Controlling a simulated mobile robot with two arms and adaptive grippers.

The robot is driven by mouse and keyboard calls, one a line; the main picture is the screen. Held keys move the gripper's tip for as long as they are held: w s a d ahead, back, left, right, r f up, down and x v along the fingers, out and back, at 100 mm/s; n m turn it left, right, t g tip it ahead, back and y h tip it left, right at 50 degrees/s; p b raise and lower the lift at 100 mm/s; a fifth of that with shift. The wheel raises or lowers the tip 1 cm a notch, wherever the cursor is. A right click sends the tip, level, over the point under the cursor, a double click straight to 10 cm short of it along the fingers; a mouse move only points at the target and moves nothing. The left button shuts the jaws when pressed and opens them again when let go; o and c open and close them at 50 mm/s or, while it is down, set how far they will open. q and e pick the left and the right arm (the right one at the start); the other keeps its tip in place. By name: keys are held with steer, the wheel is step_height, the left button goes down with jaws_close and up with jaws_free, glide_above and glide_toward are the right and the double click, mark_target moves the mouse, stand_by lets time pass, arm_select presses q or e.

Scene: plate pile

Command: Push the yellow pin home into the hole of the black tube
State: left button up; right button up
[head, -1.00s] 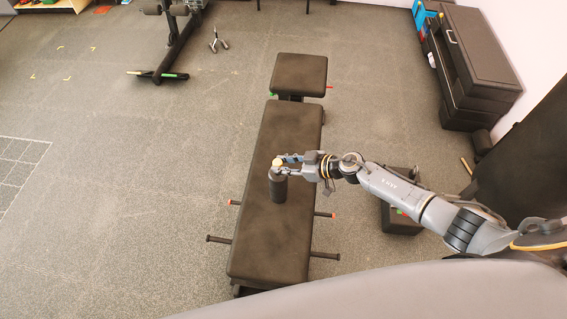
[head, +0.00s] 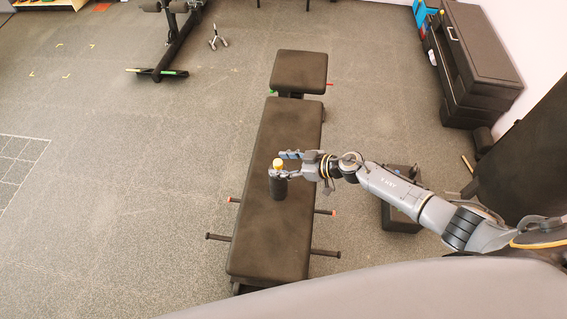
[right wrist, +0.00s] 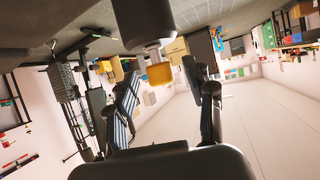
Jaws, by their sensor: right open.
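The black tube (head: 278,188) stands upright on the bench. The yellow pin (head: 278,162) is at its top end, with its knob sticking out above the rim. In the right wrist view the scene is upside down: the tube (right wrist: 142,22) hangs from the top edge, and a grey collar shows between it and the yellow knob (right wrist: 159,74). My right gripper (head: 285,163) is open at the top of the tube. Its fingers (right wrist: 160,71) stand apart on either side of the knob, with gaps visible. How deep the pin sits is hidden. My left gripper is not in view.
The long black bench (head: 270,240) has bare room around the tube, with side bars sticking out low down. A black cabinet (head: 470,70) stands at the right. Another piece of gym equipment (head: 172,45) stands at the back left. The grey floor between is mostly clear.

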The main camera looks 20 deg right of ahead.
steer(key=v, duration=1.2)
